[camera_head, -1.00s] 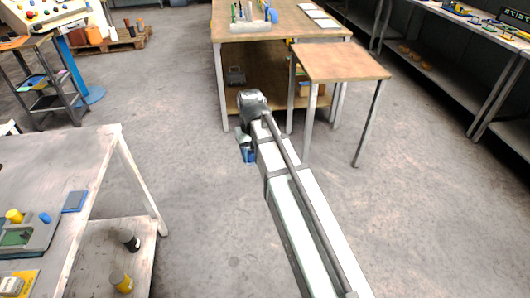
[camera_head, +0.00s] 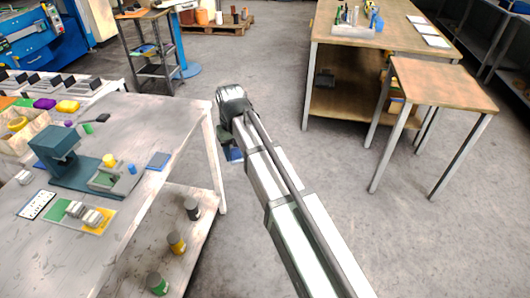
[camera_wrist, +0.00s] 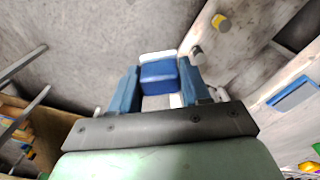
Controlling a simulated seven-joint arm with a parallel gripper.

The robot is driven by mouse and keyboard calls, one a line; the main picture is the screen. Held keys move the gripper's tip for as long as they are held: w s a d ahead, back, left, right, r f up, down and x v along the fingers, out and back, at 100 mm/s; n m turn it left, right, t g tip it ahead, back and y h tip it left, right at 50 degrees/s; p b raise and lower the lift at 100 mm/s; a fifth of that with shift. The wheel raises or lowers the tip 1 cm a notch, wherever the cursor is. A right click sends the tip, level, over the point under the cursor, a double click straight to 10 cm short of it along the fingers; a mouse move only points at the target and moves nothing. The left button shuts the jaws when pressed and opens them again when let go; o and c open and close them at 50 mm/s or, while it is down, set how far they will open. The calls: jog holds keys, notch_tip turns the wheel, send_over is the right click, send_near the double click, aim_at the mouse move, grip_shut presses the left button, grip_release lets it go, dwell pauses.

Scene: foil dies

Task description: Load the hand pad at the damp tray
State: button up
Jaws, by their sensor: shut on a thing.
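My gripper (camera_wrist: 161,84) is shut on a blue block with a white edge, which I take for the hand pad (camera_wrist: 158,70). The pad sits between the two blue fingers in the wrist view. In the head view my gripper (camera_head: 230,150) hangs over the floor, just right of the left table, with a bit of blue showing below the wrist. A flat blue piece, perhaps the damp tray (camera_head: 157,161), lies near that table's right edge. It also shows in the wrist view (camera_wrist: 296,94), right of my gripper and apart from it.
A wooden side table (camera_head: 445,84) stands right. Floor between is open.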

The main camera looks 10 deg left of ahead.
jog(key=s+a+r+n, duration=0.2)
jog(key=a+n, duration=0.3)
jog(key=a, duration=0.8)
jog(key=s+a+r+n, duration=0.2)
jog(key=a+n, duration=0.3)
jog(key=a, duration=0.9)
jog(key=shift+r+n, duration=0.4)
jog(key=shift+r, duration=0.2)
jog(key=shift+f, duration=0.1)
jog(key=shift+f, duration=2.8)
jog(key=shift+f, duration=0.6)
jog(key=shift+r, duration=0.15)
notch_tip(320, 180, up, 7)
